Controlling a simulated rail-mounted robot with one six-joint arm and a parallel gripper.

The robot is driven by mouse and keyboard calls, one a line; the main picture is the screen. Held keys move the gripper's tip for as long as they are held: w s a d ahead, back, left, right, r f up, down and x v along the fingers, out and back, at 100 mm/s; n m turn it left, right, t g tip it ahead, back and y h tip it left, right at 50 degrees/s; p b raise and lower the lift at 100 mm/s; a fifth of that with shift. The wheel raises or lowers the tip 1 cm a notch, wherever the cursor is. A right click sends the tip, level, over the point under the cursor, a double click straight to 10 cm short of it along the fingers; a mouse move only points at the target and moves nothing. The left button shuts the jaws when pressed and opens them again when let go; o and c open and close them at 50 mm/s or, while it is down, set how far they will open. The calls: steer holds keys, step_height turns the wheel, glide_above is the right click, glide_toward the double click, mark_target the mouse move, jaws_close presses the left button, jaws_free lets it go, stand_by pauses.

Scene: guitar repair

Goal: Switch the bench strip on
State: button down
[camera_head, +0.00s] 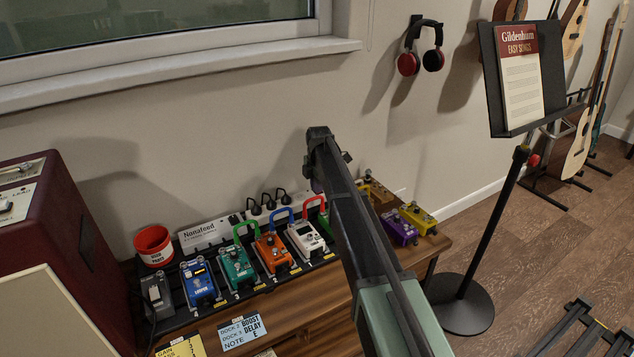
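A white strip marked "Nonafeed" (203,232) lies along the back of the wooden bench (298,331), against the wall. Several black plugs (268,202) stand in a row at its right part. I cannot make out a switch on it or whether it is on; its right end runs behind the coloured cables and my arm. My dark arm (352,210) reaches up from the lower right across the bench. Its far end is in front of the wall, right of the plugs in the picture. My gripper's fingers cannot be made out, so its opening is unclear.
Blue (200,283), teal (237,268), orange (273,252) and white (306,240) pedals stand before the strip. A red cup (154,246) and grey pedal (156,297) are left. A purple pedal (399,228) is right of my arm. A music stand (467,300) stands beyond the bench.

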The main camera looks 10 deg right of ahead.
steer(key=shift+s+a+f, duration=0.2)
steer(key=shift+s, duration=0.05)
steer(key=shift+w+r+p, duration=0.1)
steer(key=shift+r+p, duration=0.25)
steer(key=shift+p, duration=0.2)
step_height(320, 180, up, 14)
steer(key=p, duration=1.4)
steer(key=shift+s+d, duration=0.3)
steer(key=shift+d, duration=0.05)
steer(key=shift+f, duration=0.15)
steer(key=shift+d+t, duration=0.1)
steer(key=shift+t, duration=0.5)
